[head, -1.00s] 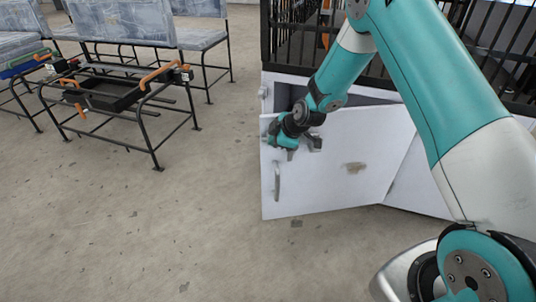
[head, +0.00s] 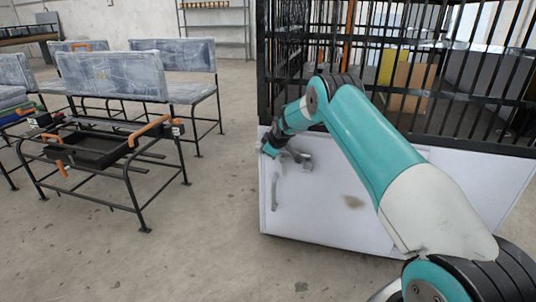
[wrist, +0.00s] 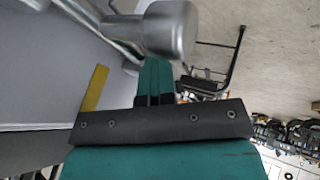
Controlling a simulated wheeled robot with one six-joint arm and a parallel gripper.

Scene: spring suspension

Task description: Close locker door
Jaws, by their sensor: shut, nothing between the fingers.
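The white locker door (head: 330,205) stands at the centre of the head view. It looks flush or nearly flush with the locker (head: 480,185), and no dark opening shows, but my arm hides part of it, so I cannot tell if it is fully shut. A vertical handle (head: 275,192) is near its left edge. My gripper (head: 269,150) is shut and empty at the door's upper left, above the handle; contact is unclear. In the wrist view its teal fingers (wrist: 157,76) are together beside a silver rounded part (wrist: 170,28).
A black barred cage (head: 400,80) stands on top of the locker. Benches with blue-grey backs (head: 110,75) and a black metal frame with a tray (head: 95,150) stand at the left. The floor (head: 200,250) between them and the locker is clear.

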